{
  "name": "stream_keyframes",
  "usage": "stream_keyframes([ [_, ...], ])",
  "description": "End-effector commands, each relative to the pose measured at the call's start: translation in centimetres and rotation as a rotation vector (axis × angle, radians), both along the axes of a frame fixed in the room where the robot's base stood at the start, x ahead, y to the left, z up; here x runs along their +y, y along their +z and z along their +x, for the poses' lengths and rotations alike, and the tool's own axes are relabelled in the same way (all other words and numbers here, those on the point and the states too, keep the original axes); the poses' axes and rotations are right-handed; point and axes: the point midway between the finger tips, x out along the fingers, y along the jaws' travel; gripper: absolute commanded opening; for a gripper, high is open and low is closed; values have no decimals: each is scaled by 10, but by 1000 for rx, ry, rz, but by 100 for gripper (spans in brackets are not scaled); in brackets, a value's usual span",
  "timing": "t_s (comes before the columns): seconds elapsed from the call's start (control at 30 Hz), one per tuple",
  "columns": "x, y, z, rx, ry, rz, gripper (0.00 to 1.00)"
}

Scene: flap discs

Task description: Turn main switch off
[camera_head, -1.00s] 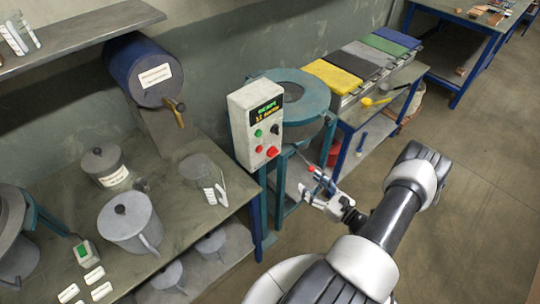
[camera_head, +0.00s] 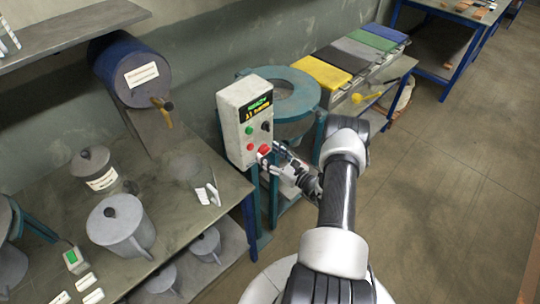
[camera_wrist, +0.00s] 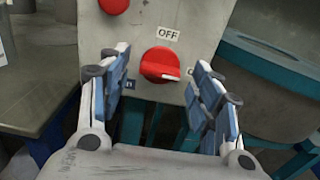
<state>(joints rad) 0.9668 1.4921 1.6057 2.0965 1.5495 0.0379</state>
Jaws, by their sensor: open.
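The grey control box (camera_head: 232,128) stands at the front of the teal round machine. Its main switch (camera_head: 264,149) is a red rotary knob low on the right of the panel. In the wrist view the knob (camera_wrist: 158,64) sits below a white label reading OFF (camera_wrist: 167,34). Its light pointer bar points to the right, not up at OFF. My gripper (camera_head: 273,151) is at the panel's lower right. In the wrist view my gripper (camera_wrist: 161,62) is open, one blue-padded finger on each side of the knob. No finger clearly touches the knob.
A red button (camera_wrist: 113,5) is up and left of the knob. The teal machine (camera_head: 293,129) stands just behind the box. A workbench with lidded grey pots (camera_head: 120,228) is at left. The floor at right is clear.

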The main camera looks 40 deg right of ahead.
Motion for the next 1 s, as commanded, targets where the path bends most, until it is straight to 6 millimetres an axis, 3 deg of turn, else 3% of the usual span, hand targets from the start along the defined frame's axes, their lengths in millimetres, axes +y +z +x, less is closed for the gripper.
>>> stream_keyframes([
  [0.33, 0, 0, 3, 1, 0, 0, 57],
  [1.0, 1, 0, 3, 1, 1, 0, 14],
])
